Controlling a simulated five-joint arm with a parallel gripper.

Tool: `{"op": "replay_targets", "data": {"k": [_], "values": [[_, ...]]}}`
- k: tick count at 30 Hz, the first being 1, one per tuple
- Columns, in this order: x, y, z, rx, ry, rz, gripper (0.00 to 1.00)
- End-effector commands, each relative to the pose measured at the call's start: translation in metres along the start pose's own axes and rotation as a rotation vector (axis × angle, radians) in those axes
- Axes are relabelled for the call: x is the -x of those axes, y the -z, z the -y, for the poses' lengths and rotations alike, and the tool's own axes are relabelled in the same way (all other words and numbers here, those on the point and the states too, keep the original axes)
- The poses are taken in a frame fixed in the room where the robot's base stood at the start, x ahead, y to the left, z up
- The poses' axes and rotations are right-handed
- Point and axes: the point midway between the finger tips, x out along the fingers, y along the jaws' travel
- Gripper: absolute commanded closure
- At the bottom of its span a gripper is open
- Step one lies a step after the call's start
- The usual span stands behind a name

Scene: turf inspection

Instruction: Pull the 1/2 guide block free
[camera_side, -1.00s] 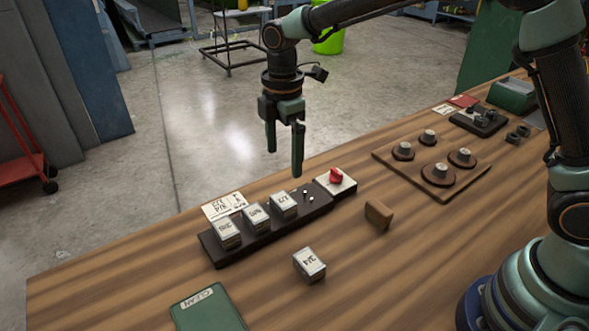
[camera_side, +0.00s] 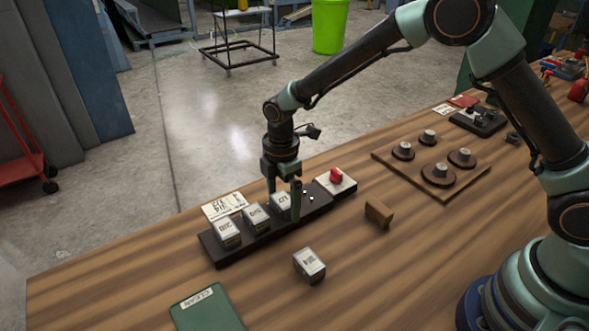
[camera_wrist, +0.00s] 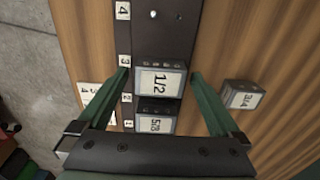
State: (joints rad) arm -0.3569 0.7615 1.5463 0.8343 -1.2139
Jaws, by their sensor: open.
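The 1/2 guide block (camera_wrist: 161,82) is a pale-topped block with a dark frame, seated on the dark rail (camera_side: 318,205). In the side view the 1/2 block (camera_side: 281,201) is the rightmost of the blocks on the rail, partly hidden by a finger. My gripper (camera_side: 284,198) is open and low over it. In the wrist view my gripper (camera_wrist: 160,85) has one green finger on each side of the 1/2 block, with gaps visible. I cannot tell whether either finger touches it.
The 5/8 block (camera_wrist: 155,124) sits close beside the 1/2 block, and another block (camera_side: 228,232) is at the rail's left end. The loose 3/4 block (camera_side: 309,265) lies in front. A red knob (camera_side: 336,175), wooden piece (camera_side: 379,213) and green CLEAN pad (camera_side: 208,308) are nearby.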

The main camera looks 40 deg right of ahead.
Motion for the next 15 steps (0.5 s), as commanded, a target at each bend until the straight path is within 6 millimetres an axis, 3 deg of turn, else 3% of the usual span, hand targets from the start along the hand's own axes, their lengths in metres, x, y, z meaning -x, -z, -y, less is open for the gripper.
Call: {"op": "replay_targets", "data": {"k": [10, 11, 15], "values": [[-0.0038, 0.0001, -0.0002, 0.0, -0.001, 0.0, 0.0], [-0.0038, 0.0001, -0.0002, 0.0, -0.001, 0.0, 0.08], [-0.0037, 0.0001, -0.0001, 0.0, -0.001, 0.0, 0.61]]}}
